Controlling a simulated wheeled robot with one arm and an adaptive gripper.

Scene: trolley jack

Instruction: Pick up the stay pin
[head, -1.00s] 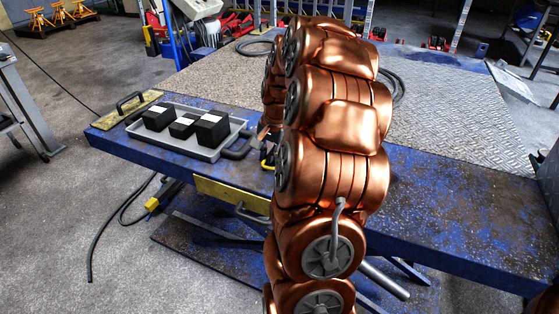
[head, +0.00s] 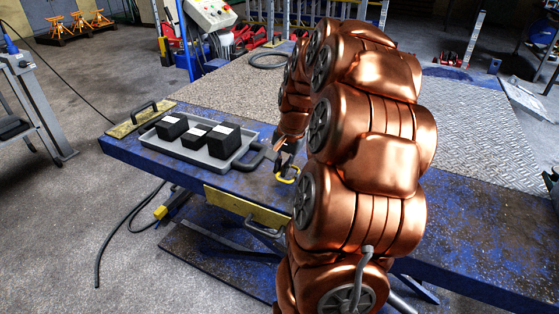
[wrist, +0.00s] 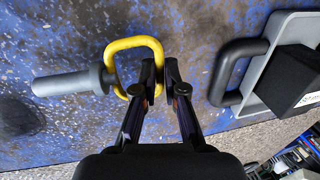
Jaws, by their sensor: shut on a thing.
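The stay pin shows in the wrist view as a grey shaft (wrist: 75,83) with a yellow loop handle (wrist: 122,45). My gripper (wrist: 160,66) is shut on the right side of the yellow loop. The shaft points left, away from the fingers. In the head view the yellow loop (head: 287,177) shows below my gripper (head: 282,163), over the blue table near its front edge; the grey shaft is not clear there. A dark patch on the table lies apart from the shaft's end in the wrist view. I cannot tell how high the pin is.
A grey tray (head: 231,161) with black blocks (head: 195,136) stands left of my gripper; its dark handle (wrist: 233,68) is close by. The blue table (head: 470,213) has a bare stretch at right. A yellow plate with a handle (head: 135,121) lies at the left end.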

